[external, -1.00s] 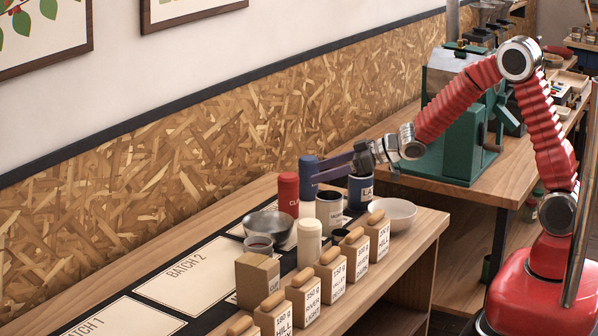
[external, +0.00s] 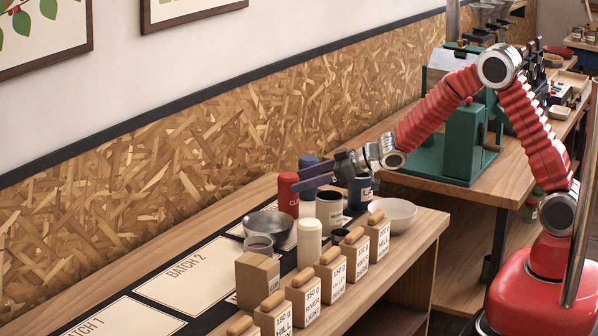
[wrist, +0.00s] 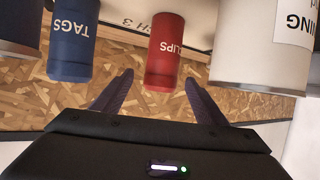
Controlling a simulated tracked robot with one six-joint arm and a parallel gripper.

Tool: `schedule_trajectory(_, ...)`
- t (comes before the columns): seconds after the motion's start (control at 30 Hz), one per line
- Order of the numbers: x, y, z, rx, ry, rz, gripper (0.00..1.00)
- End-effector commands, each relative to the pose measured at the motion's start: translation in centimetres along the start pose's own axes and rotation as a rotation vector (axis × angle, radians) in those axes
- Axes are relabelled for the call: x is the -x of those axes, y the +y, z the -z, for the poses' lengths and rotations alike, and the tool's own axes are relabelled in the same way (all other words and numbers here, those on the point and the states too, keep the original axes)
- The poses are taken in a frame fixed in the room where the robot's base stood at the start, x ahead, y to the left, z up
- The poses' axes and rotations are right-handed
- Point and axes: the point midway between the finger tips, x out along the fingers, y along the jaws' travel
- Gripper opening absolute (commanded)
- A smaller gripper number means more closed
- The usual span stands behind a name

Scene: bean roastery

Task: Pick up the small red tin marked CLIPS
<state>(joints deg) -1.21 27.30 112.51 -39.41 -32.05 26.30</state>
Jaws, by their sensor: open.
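The small red tin (external: 288,194) stands upright on the bench, among other tins and cups. In the wrist view the red tin (wrist: 165,45) reads CLIPS upside down and is centred in front of my gripper (wrist: 160,78). My gripper's dark fingers are open, with one tip toward each side of the tin; the gap between them looks empty. In the external view my gripper (external: 300,178) is level with the tin's upper part, and one finger overlaps it in the picture. Whether a finger touches the tin cannot be told.
A blue tin (wrist: 73,40) marked TAGS stands to one side, and a large pale tin (wrist: 262,45) to the other. A metal bowl (external: 268,223), a white bowl (external: 399,214), a cream cylinder (external: 309,243) and several labelled blocks crowd the bench. The chipboard wall (external: 150,190) stands behind.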

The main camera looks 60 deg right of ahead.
Motion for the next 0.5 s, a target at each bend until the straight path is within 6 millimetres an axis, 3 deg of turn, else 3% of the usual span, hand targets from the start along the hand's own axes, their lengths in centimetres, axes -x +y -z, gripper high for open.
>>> schedule_trajectory(0.23,-3.0,-0.1,0.0,-0.001,0.0,0.001,0.67)
schedule_trajectory(0.5,-3.7,0.0,0.0,0.0,0.0,0.0,0.67)
